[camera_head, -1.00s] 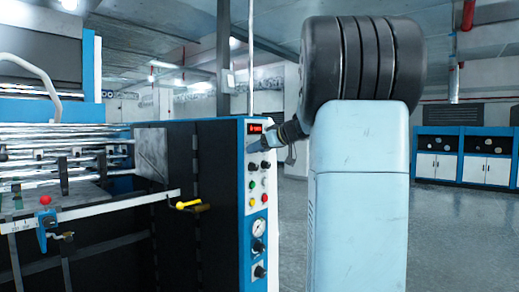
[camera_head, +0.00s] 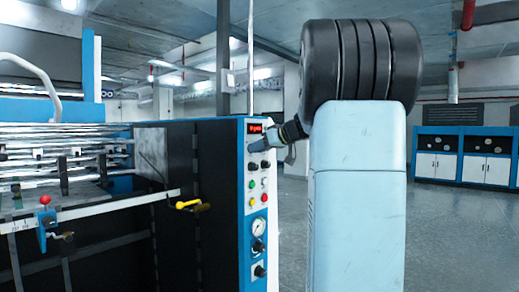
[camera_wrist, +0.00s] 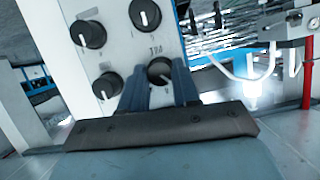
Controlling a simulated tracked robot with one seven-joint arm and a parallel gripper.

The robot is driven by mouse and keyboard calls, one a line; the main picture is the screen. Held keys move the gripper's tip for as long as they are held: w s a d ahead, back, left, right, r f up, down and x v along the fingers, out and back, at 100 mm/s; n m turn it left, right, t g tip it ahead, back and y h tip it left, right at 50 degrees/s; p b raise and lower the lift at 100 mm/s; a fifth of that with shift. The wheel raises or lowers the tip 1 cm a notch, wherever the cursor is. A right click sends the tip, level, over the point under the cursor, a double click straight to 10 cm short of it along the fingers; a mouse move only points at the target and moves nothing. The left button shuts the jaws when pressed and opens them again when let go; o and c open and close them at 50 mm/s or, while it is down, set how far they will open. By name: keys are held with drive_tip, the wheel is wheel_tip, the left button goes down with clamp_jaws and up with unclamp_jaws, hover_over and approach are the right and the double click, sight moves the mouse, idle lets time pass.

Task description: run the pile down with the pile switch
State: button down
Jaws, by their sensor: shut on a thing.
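The control panel (camera_head: 257,205) is a white and blue upright face on the end of the black machine. My gripper (camera_head: 260,145) reaches it from the right, just below the red display (camera_head: 255,128). In the wrist view my gripper (camera_wrist: 160,78) has its two blue fingers on either side of a round black knob (camera_wrist: 160,69), shut on it. This knob looks like the pile switch, but its label is only partly legible. The fingers hide its sides, so its exact setting is unclear. The pile under the rollers at left is hard to make out.
Other black knobs (camera_wrist: 88,34) sit close by on the panel. Below them are coloured buttons and a gauge (camera_head: 258,227). Open floor lies at right, before blue-white cabinets (camera_head: 465,165).

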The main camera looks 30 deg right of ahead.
drive_tip(key=shift+d+f+m+g+y, duration=0.1)
drive_tip(key=shift+d+m+g+y, duration=0.05)
drive_tip(key=shift+m+y, duration=0.95)
drive_tip(key=shift+d+m+g+y, duration=0.15)
drive_tip(key=shift+m+y, duration=0.55)
drive_tip(key=shift+m, duration=0.8)
drive_tip(key=c, duration=0.8)
unclamp_jaws()
drive_tip(key=shift+w, duration=0.1)
drive_tip(key=v, duration=1.3)
drive_tip(key=shift+s+d, duration=0.25)
drive_tip(key=shift+s, duration=0.05)
drive_tip(key=shift+a, duration=0.1)
